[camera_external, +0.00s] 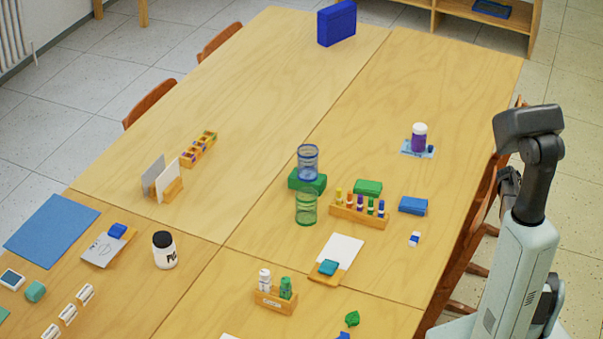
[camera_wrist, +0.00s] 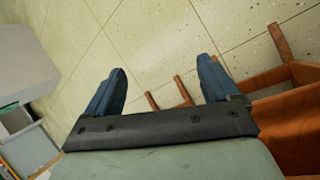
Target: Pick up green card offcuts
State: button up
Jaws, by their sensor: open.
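A small crumpled green piece (camera_external: 352,318), which looks like the green card offcuts, lies on the table near the bottom edge of the external view. My gripper (camera_wrist: 160,88) shows in the wrist view with its two blue fingers wide apart and nothing between them. It points toward the tiled floor and a chair, away from the tabletop. In the external view my arm stands folded at the right, beside the table, far from the green piece. The green piece does not show in the wrist view.
A blue scrap (camera_external: 343,336) lies just below the green piece, cut by the frame. A wooden holder with bottles (camera_external: 275,301) stands to its left. A marker rack (camera_external: 358,211), green mesh cup (camera_external: 306,207) and blue block (camera_external: 413,205) stand further back. An orange-brown chair (camera_wrist: 292,118) is near my gripper.

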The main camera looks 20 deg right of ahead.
jog(key=w+d+r+g+h, duration=0.1)
jog(key=w+d+r, duration=0.25)
jog(key=r, duration=0.65)
jog(key=w+d+r+g, duration=0.1)
jog(key=w+d+r, duration=0.25)
jog(key=r, duration=0.65)
jog(key=w+v, duration=0.1)
jog(key=v, duration=0.6)
notch_tip(320, 180, up, 2)
jog(key=n+t+y, duration=0.4)
jog(key=n+y, duration=0.2)
jog(key=n, duration=0.1)
send_over(368, 186)
jog(key=f, duration=0.7)
jog(key=shift+s+d+f, duration=0.1)
jog(key=shift+d+f, duration=0.25)
jog(key=shift+d, duration=0.05)
jog(key=shift+a+f, duration=0.25)
jog(key=shift+f, duration=1.05)
jog(key=shift+a+f, duration=0.2)
jog(key=shift+f, duration=1.1)
